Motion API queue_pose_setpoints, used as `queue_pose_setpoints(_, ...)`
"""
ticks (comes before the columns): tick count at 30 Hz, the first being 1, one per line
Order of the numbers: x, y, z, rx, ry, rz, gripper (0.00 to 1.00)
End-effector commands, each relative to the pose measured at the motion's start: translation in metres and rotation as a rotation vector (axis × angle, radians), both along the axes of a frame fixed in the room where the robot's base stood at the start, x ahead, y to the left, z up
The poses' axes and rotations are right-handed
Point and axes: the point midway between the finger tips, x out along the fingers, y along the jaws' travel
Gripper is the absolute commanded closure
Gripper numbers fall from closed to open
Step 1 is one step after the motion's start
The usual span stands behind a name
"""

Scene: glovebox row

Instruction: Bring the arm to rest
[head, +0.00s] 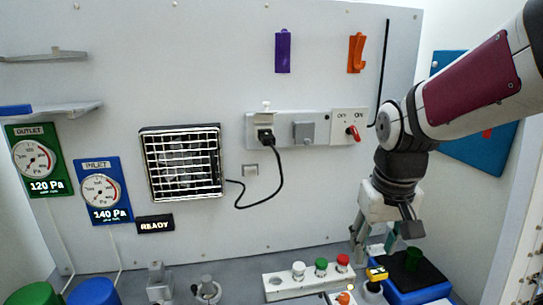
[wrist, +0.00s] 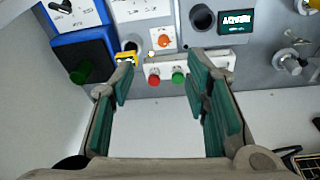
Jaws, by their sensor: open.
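My gripper (wrist: 165,105) is open in the wrist view, with its green-padded fingers spread apart and nothing between them. In the head view my gripper (head: 373,245) hangs at the lower right, above the bench and close to the blue-based device (head: 420,293). My arm comes in from the upper right and bends down at the wrist. In the wrist view the red button (wrist: 154,80) and green button (wrist: 178,78) lie beyond the fingers. Whether the fingers touch anything is not clear.
A panel strip (head: 290,286) with several knobs stands left of my gripper. A yellow-topped item (head: 377,274) is near the fingers. The wall holds a fan grille (head: 183,165), a plugged socket strip (head: 310,130) and gauges (head: 105,190). The space before the wall's middle is clear.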

Motion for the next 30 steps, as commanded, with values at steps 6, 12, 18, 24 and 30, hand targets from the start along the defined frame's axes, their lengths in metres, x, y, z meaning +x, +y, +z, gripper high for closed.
queue_pose_setpoints(6,-0.060,0.000,0.038,0.003,-0.114,-0.014,0.57)
queue_pose_setpoints(12,-0.112,0.000,0.054,0.020,-0.209,-0.025,0.57)
queue_pose_setpoints(18,-0.146,0.000,0.055,0.038,-0.272,-0.031,0.57)
queue_pose_setpoints(24,-0.156,0.001,0.054,0.045,-0.292,-0.032,0.57)
queue_pose_setpoints(30,-0.156,0.001,0.054,0.045,-0.292,-0.032,0.57)
